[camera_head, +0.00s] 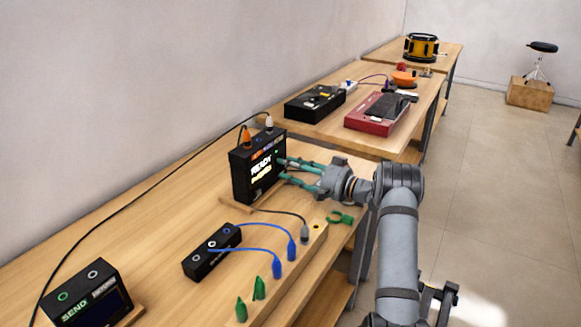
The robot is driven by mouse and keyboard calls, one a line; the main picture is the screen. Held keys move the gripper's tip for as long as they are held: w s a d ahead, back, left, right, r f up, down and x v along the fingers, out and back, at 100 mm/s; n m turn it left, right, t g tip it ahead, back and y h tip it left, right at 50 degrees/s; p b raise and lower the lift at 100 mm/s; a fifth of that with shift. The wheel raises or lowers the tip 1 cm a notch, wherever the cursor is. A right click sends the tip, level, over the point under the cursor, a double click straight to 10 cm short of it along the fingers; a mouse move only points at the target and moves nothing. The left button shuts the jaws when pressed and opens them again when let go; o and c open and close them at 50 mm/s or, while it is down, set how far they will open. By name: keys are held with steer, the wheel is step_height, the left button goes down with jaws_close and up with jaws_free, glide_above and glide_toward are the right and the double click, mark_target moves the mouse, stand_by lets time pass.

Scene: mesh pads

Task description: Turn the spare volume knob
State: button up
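A black box (241,177) with a lit screen reading "READY" stands upright on the near workbench. My gripper (284,169) is level with its right side, with the teal fingers pointing at the box. The two fingers are spread apart, and I see nothing held between them. The fingertips are at or very near the box's edge; I cannot tell whether they touch it. I cannot make out a volume knob; one could be hidden by the fingers or be too small to see.
A small black box (210,258) with blue cables, a wooden strip (312,254) with plugs and a green clip (340,218) lie nearby. A "SEND" box (88,297) stands at the lower left. A red device (368,122) and a drum (421,47) are on farther benches.

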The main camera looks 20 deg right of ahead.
jaws_close()
stand_by(0.5)
steer(key=shift+f, duration=0.1)
